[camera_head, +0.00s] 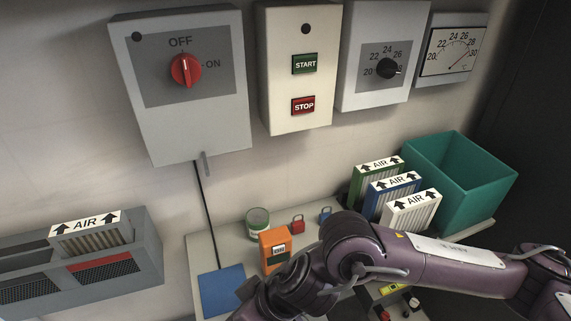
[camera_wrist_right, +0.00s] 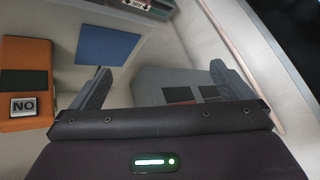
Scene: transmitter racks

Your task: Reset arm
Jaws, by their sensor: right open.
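My right arm (camera_head: 440,262) comes in from the right in the head view and reaches across the front of the shelf. Its gripper (camera_wrist_right: 161,72) shows in the right wrist view with two fingers spread wide apart and nothing between them. In the head view the gripper end is low, near the blue mat (camera_head: 222,290) and the orange device (camera_head: 275,248), and is partly cut off by the bottom edge. The orange device also shows at the left of the wrist view (camera_wrist_right: 25,65). My left gripper is not in view.
A grey filter housing (camera_head: 150,250) stands at left. Several AIR filters, including a white one (camera_head: 412,212), stand beside a green bin (camera_head: 470,165). Control boxes line the wall above.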

